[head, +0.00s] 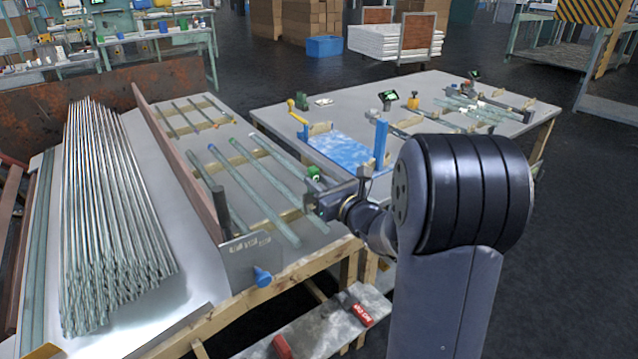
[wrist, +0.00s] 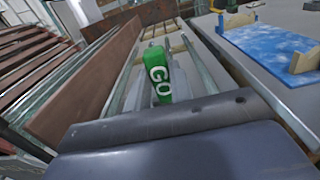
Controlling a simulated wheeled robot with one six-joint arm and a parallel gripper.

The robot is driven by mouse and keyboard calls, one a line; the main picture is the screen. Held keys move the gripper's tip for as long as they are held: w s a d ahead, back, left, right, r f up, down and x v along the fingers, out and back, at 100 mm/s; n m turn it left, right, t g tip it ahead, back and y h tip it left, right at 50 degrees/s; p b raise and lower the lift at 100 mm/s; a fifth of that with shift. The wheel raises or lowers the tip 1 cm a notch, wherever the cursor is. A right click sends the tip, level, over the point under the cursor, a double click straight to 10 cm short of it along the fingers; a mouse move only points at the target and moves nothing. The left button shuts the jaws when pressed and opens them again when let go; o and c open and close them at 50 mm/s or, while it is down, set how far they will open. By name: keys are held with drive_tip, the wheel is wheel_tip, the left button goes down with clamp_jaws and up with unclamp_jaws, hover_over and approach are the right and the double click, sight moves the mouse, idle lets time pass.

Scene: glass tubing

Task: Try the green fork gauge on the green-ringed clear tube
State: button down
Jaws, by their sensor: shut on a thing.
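The green fork gauge (wrist: 158,78), marked "GO", stands up from between my dark jaws in the wrist view. In the head view only its small green part (head: 313,173) shows at my gripper (head: 314,192), which is shut on it. A pale tube (head: 262,162) with what looks like a green mark at its far end lies on the wooden rests of the left table, left of my gripper. Its ring is too small to be sure of. The gauge is above the tubes' near part; my gripper hides whether its fork touches one.
Several other tubes (head: 250,195) lie alongside. A rusty upright rail (head: 178,160) separates them from a large tube bundle (head: 110,220). A steel end plate (head: 252,260) with a blue knob stands in front. The right table holds a blue board (head: 340,149) with blue posts.

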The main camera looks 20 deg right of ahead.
sight(319, 170)
drive_tip(key=shift+f+b, duration=1.7)
drive_tip(key=shift+b, duration=0.2)
idle(1.4)
drive_tip(key=shift+r, duration=0.15)
idle(1.1)
drive_tip(key=shift+r+p, duration=2.35)
drive_tip(key=shift+r, duration=1.05)
